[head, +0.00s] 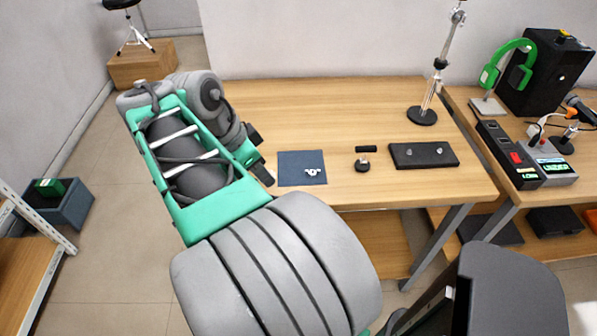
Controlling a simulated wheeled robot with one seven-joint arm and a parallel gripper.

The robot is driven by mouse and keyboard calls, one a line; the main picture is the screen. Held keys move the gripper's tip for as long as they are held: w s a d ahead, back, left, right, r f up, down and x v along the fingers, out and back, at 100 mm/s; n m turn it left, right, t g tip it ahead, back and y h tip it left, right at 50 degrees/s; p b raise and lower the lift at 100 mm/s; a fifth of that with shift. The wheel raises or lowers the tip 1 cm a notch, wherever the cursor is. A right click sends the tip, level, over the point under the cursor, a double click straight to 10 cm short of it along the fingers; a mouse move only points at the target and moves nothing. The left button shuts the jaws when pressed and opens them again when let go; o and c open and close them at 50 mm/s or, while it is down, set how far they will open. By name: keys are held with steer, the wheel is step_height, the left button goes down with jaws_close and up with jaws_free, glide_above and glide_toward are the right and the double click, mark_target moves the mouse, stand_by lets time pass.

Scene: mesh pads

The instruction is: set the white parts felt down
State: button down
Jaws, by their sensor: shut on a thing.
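The white parts felt (291,162) is a dark blue square pad with small white parts (313,172) on its right half. It looks flat and level over the near part of the wooden table; I cannot tell whether it touches the top. My gripper (264,174) is at the felt's left edge, shut on it, with the fingertips small and partly hidden by my green and grey arm.
A small black-topped stand (364,159) and a dark tray (422,155) with small knobs sit to the right on the table (300,105). A metal stand (423,115) rises at the back right. Free room lies behind the felt.

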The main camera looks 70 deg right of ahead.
steer(key=shift+s+d+f+m, duration=0.25)
steer(key=shift+s+m, duration=0.15)
steer(key=shift+s, duration=0.1)
steer(key=shift+s+d+f+m, duration=0.1)
steer(key=shift+s+d+m, duration=0.1)
steer(key=shift+s+m, duration=0.25)
steer(key=w+d+f, duration=0.2)
steer(key=d+f, duration=0.2)
steer(key=d, duration=0.5)
glide_above(292, 175)
steer(key=a, duration=0.1)
steer(key=f, duration=0.5)
steer(key=shift+w+a+p, duration=0.2)
steer(key=shift+w+p, duration=0.2)
steer(key=f, duration=0.3)
steer(key=shift+d+p, duration=0.2)
steer(key=shift+p, duration=0.1)
steer(key=shift+w+f, duration=0.1)
steer(key=shift+f, duration=0.35)
steer(key=c, duration=1.1)
jaws_free()
steer(key=shift+o, duration=0.2)
steer(key=shift+r, duration=0.1)
